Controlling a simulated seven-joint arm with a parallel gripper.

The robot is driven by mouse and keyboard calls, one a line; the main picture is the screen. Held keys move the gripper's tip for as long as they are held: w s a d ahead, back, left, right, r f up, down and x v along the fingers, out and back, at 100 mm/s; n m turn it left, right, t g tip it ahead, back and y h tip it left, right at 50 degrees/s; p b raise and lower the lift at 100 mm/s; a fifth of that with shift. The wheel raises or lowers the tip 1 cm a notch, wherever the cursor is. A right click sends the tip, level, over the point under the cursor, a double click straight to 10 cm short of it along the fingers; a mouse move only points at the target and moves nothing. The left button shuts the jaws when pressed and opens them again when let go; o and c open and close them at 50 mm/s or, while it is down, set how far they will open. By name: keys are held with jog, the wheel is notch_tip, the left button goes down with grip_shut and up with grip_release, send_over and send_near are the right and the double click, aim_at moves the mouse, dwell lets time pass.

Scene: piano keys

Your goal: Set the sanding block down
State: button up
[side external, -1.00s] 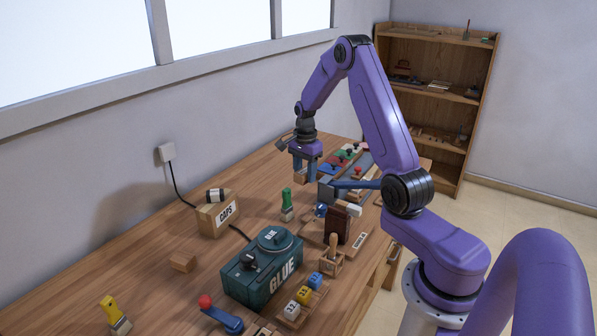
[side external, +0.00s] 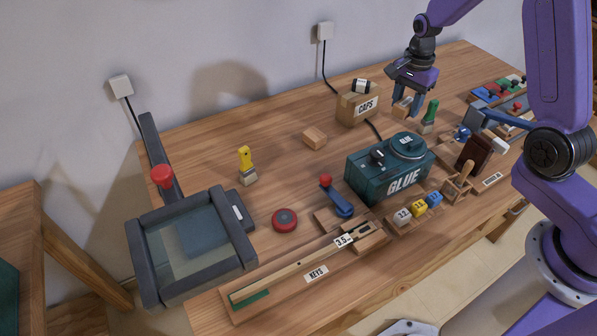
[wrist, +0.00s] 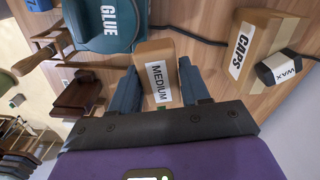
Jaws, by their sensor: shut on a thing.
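The sanding block (wrist: 158,82) is a tan wooden block with a white MEDIUM label. In the wrist view it sits between the two blue fingers of my gripper (wrist: 157,72), which is shut on it. In the side view my gripper (side external: 408,101) points down and holds the block (side external: 401,107) just right of the CAPS box (side external: 358,108), behind the green GLUE tin (side external: 390,165). Whether the block touches the table (side external: 285,105) is hard to tell.
A green-handled brush (side external: 429,117) stands close to the right of my gripper. A WAX tin (wrist: 279,67) lies on the CAPS box. Bare tabletop lies behind and left of the tin.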

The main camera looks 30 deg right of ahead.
jog(key=a+n, duration=0.1)
jog(key=a, duration=0.3)
jog(key=s+a+n, duration=0.1)
jog(key=a, duration=0.3)
jog(key=s+a+n, duration=0.1)
jog(key=a, duration=0.3)
jog(key=shift+s+a, duration=0.2)
jog(key=shift+a, duration=0.05)
jog(key=s+a+n, duration=0.3)
jog(key=s+a, duration=0.2)
jog(key=a, duration=0.5)
send_over(297, 173)
jog(key=f, duration=0.9)
jog(key=shift+s+d+f, duration=0.1)
jog(key=shift+s+d, duration=0.05)
jog(key=shift+s, duration=0.2)
jog(key=shift+w+f, duration=0.1)
jog(key=shift+f, duration=0.1)
jog(key=shift+w+f, duration=0.2)
jog(key=shift+f, duration=1.45)
jog(key=shift+f, duration=0.1)
jog(key=o, duration=1.1)
jog(key=shift+c, duration=0.2)
